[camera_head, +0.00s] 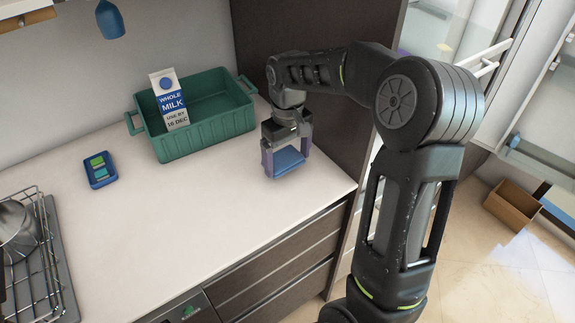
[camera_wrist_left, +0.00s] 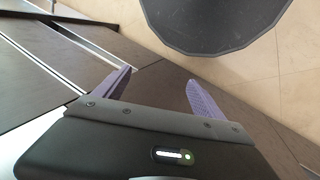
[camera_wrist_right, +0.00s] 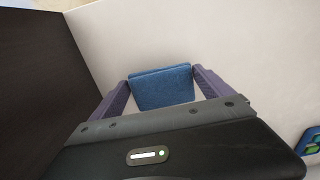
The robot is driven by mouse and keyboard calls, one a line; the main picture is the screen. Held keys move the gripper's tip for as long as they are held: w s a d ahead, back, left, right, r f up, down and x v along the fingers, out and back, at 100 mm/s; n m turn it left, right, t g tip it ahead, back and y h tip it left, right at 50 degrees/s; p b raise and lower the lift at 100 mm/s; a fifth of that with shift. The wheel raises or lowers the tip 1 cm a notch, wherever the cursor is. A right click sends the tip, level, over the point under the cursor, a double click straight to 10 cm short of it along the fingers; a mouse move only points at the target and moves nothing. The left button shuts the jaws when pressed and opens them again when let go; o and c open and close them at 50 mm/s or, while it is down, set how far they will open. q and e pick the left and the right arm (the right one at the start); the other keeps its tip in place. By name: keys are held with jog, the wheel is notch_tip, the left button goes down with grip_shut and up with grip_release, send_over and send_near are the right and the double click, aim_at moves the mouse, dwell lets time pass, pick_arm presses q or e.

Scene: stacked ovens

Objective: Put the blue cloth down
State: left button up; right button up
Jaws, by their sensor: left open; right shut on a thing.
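The blue cloth (camera_head: 287,163) is a small folded square between the purple fingers of my right gripper (camera_head: 286,162), low over the right end of the white counter (camera_head: 215,210). The right wrist view shows the cloth (camera_wrist_right: 161,87) spanning the gap between the fingers (camera_wrist_right: 160,88). My right gripper is shut on it. I cannot tell whether the cloth touches the counter. My left gripper (camera_wrist_left: 155,85) is open and empty in the left wrist view, with cabinet fronts and floor beyond it. It is not seen in the head view.
A green crate (camera_head: 205,138) with a milk carton (camera_head: 169,99) stands at the back of the counter. A blue device (camera_head: 100,170) lies left of it. A wire rack (camera_head: 38,250) is at the far left. A dark tall panel (camera_head: 290,30) rises behind my right gripper. The counter's middle is clear.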

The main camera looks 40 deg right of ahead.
aim_at(288, 162)
jog(key=shift+f, duration=1.6)
jog(key=shift+f, duration=0.15)
jog(key=o, duration=0.9)
notch_tip(288, 162, up, 12)
jog(key=shift+r+b, duration=0.2)
jog(key=shift+b, duration=0.15)
